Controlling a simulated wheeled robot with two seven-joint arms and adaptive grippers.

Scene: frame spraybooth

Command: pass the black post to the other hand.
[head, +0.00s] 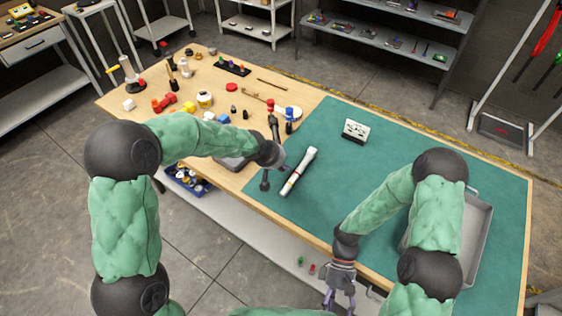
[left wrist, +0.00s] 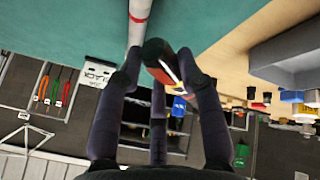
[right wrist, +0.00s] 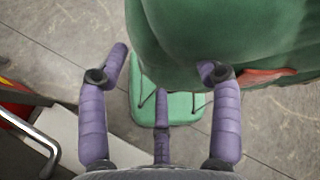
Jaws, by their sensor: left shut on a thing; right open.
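The black post (head: 265,181) is a slim dark piece standing roughly upright in the head view, at the left edge of the green mat. My left gripper (head: 274,158) is shut on it around its middle, which the fingers partly hide. In the left wrist view the post (left wrist: 155,50) shows its dark end between the fingers, with red and pale marks beside it. My right gripper (head: 340,290) is open and empty, low near the table's front edge. In the right wrist view its purple fingers (right wrist: 160,100) are spread apart.
A white tube with red bands (head: 299,170) lies on the green mat (head: 400,150) just right of the post. A white card stand (head: 355,131) is farther back. A grey tray (head: 475,235) lies at right. Several small items crowd the wooden left half.

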